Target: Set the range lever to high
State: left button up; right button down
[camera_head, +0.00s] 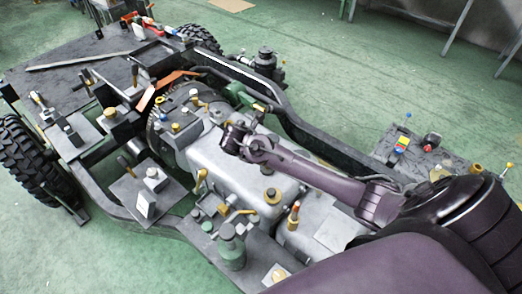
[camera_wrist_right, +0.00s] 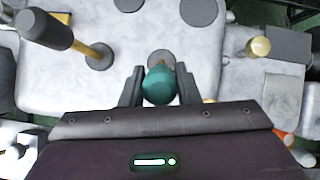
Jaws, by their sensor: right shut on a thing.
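My right gripper (camera_head: 236,138) reaches over the grey gearbox housing (camera_head: 212,152) in the middle of the chassis. In the right wrist view the gripper (camera_wrist_right: 160,84) is shut on a teal ball knob (camera_wrist_right: 160,86), with one dark finger on each side of it. The knob looks like the top of a lever, but its shaft is mostly hidden and no label shows its setting. In the head view the knob is hidden by the gripper. My left gripper is not in view.
Frame rails flank the housing.

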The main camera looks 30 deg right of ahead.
jog(key=shift+w+d+r, duration=0.1)
jog(key=shift+r, duration=0.1)
jog(key=c, duration=1.4)
grip_release()
jog(key=o, duration=0.3)
jog(key=shift+f, duration=0.1)
jog(key=b+v, duration=0.2)
jog(key=v, duration=0.6)
jog(key=shift+f, duration=0.1)
